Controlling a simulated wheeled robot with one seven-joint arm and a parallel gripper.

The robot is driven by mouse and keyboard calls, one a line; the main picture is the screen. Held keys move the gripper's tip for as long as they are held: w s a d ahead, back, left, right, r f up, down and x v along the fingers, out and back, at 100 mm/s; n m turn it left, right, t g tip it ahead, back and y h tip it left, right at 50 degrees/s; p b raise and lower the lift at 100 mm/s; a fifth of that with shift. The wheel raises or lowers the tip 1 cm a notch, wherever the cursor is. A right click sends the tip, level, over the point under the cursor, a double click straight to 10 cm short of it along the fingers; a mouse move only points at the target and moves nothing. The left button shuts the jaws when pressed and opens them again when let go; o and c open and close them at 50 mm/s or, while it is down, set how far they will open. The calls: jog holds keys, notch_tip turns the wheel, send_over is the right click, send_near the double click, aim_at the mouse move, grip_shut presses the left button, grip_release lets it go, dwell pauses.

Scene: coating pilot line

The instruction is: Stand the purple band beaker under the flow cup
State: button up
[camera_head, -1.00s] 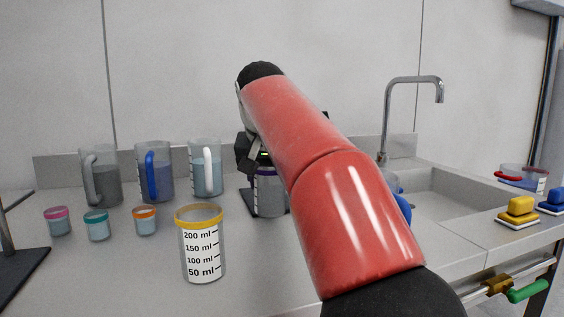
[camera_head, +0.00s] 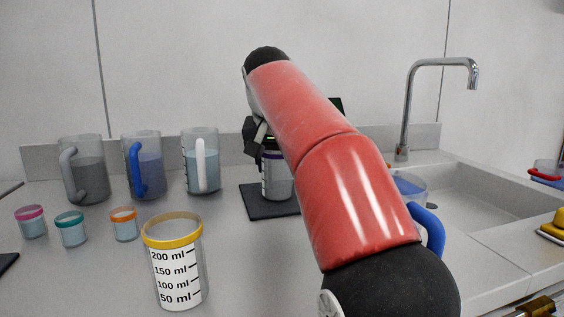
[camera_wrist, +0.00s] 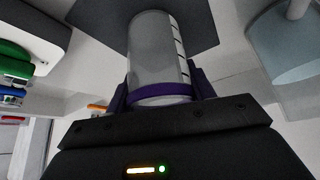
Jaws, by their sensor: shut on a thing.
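The purple band beaker (camera_head: 277,178), clear with a scale on its side, is upright in my gripper (camera_head: 258,145). It is at the dark square plate (camera_head: 252,204); whether its base touches is unclear. My arm hides part of my gripper and the right side of the plate. In the wrist view the beaker (camera_wrist: 152,55) and its purple band sit between the shut jaws (camera_wrist: 160,92), over the dark plate (camera_wrist: 195,22). I cannot make out the flow cup; a stand's base (camera_head: 6,262) and rod show only in part at the left edge.
A yellow-rimmed beaker (camera_head: 175,265) stands in front. Several small cups, one orange-rimmed (camera_head: 124,226), and handled jugs, one blue-handled (camera_head: 143,168), are at left. Another blue-handled jug (camera_head: 432,228) is behind my arm. The sink (camera_head: 470,190) and faucet (camera_head: 408,100) are at right.

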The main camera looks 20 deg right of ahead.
jog(key=shift+s, duration=0.3)
jog(key=shift+f, duration=0.15)
jog(key=o, duration=1)
jog(key=shift+c, duration=0.2)
jog(key=shift+r, duration=0.25)
jog(key=s+a+b, duration=0.1)
jog(key=s, duration=0.3)
jog(key=s+a, duration=0.2)
jog(key=s, duration=0.1)
jog(key=s+a+b, duration=0.1)
jog(key=s+a, duration=0.1)
jog(key=s, duration=0.2)
jog(key=shift+s+r+b, duration=0.3)
jog(key=shift+r, duration=0.05)
